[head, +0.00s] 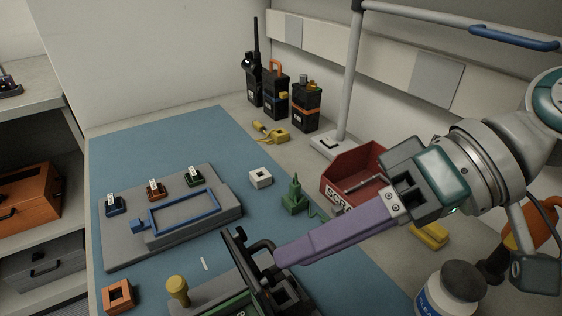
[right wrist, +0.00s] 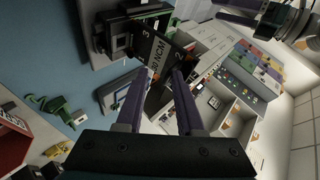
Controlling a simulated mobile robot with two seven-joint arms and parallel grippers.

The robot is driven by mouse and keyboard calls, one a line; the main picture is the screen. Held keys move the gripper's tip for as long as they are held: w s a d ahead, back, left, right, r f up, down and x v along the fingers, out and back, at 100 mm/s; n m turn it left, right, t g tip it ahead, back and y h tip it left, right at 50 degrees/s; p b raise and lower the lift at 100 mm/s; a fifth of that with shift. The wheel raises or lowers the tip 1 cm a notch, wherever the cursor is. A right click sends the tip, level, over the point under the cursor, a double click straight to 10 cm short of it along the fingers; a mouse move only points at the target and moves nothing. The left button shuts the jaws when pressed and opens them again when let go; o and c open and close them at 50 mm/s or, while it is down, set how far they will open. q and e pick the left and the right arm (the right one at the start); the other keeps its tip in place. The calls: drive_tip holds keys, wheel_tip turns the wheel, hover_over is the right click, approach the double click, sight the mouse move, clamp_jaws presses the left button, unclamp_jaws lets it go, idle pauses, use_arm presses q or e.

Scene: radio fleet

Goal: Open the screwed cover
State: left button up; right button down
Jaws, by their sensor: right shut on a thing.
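My right gripper (head: 283,256) comes in from the right with long purple fingers, its tips at a black part at the bottom of the head view. In the right wrist view its two fingers (right wrist: 162,82) are shut on the edge of a dark cover (right wrist: 160,52), marked "30 NCM" with numbers near its corners. In the head view the black cover (head: 240,252) stands tilted up beside a dark, green-edged device (head: 232,306), which is cut off by the lower edge. Whether the cover still touches the device is unclear. My left gripper is not in view.
A grey fixture (head: 225,210) with a blue frame lies on the blue mat (head: 160,150). A green tool (head: 294,200), a red scrap bin (head: 352,165), a white jar (head: 450,292) and a yellow knob (head: 177,286) surround the work area. Radios (head: 275,95) stand at the back.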

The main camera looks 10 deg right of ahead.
drive_tip(key=shift+s+d+f+h, duration=0.15)
drive_tip(key=shift+d+f, duration=0.15)
drive_tip(key=shift+f, duration=0.3)
drive_tip(key=shift+s+d+f+h, duration=0.15)
drive_tip(key=shift+d+f, duration=0.1)
drive_tip(key=shift+f, duration=0.3)
drive_tip(key=c, duration=1)
unclamp_jaws()
drive_tip(key=shift+w, duration=0.1)
drive_tip(key=shift+o, duration=0.3)
drive_tip(key=shift+w+a, duration=0.1)
drive_tip(key=shift+a, duration=0.15)
drive_tip(key=shift+r, duration=0.15)
wheel_tip(320, 180, up, 21)
drive_tip(key=p, duration=0.3)
drive_tip(key=shift+w+a, duration=0.15)
drive_tip(key=shift+a, duration=0.1)
